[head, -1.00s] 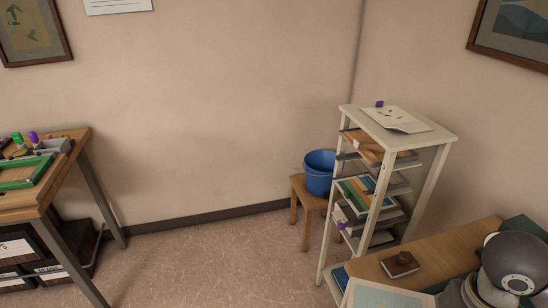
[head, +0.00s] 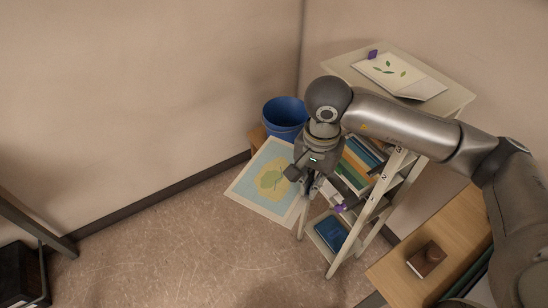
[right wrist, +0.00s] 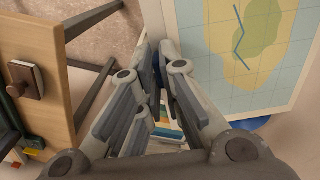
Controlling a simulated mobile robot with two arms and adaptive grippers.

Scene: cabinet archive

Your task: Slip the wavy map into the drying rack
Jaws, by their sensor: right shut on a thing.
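The map (head: 262,186), a sheet with a blue border and a yellow-green landmass, hangs tilted at the left of the drying rack. My right gripper (head: 298,174) is shut on its edge. In the right wrist view the map (right wrist: 285,85) spreads to the right of my fingers (right wrist: 160,48), with a blue route line on it. The drying rack (head: 374,203) is a cream frame with numbered front posts and several shelf levels, some holding boards and books. My forearm and gripper hide part of its upper levels. My left gripper is not in view.
A blue bucket (head: 284,116) stands on a wooden stool behind the map. A sheet with leaves (head: 388,70) and a purple clip (head: 372,54) lie on the rack top. A wooden table (head: 402,285) with a brown block (head: 426,259) is at right.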

